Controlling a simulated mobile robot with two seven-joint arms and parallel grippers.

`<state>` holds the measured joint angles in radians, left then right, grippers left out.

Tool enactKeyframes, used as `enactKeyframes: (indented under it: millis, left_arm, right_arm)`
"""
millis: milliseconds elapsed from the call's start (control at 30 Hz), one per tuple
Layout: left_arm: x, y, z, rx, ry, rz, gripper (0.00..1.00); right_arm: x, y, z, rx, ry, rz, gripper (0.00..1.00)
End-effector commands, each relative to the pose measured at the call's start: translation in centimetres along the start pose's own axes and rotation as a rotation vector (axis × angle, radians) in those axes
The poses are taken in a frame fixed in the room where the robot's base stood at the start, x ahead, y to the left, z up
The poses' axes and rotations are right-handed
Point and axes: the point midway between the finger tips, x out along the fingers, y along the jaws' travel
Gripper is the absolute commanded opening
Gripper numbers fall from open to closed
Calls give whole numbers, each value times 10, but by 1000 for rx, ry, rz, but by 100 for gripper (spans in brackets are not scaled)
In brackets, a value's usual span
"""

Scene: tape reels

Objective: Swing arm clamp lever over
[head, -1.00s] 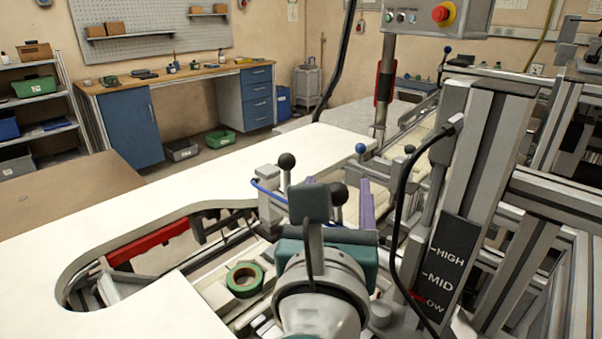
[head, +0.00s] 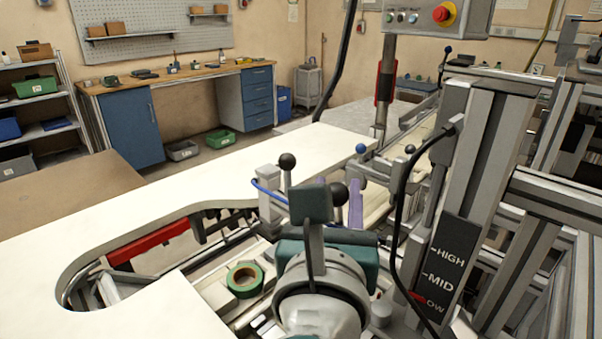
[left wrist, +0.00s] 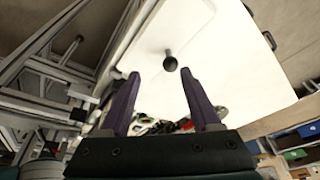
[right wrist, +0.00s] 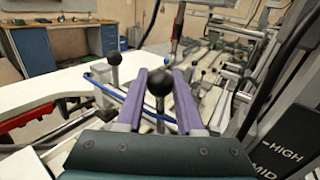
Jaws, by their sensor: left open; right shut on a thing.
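In the head view a clamp lever's black ball knob (head: 339,194) sits by the purple fingers of my right gripper (head: 348,205); the wrist hides most of the lever. In the right wrist view this knob (right wrist: 160,82) is between the two fingers, and my right gripper (right wrist: 163,98) is shut on it. A second black ball-topped lever (head: 287,162) stands upright to its left, apart from the fingers. My left gripper (left wrist: 160,98) shows only in the left wrist view, open and empty. Beyond its fingertips is a dark ball-ended knob (left wrist: 170,63); I cannot tell which one.
A green tape roll (head: 244,279) lies left of my right wrist. The white tabletop (head: 150,215) is clear, with a cut-out holding a red bar (head: 150,241). A grey column with a HIGH/MID/LOW plate (head: 441,270) and a hanging black cable stand close on the right.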

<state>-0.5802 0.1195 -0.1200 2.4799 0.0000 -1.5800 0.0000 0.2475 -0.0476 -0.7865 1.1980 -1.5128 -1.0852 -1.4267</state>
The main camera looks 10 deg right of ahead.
Motion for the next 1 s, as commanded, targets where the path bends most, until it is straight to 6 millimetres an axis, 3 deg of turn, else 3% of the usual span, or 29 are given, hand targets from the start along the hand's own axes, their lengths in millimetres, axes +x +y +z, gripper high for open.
enactKeyframes:
  millis: [1000]
  left_arm:
    - [-5, 1, -2, -3, 0, 3, 64]
  right_arm:
    - [2, 3, 1, -34, 23, 1, 0]
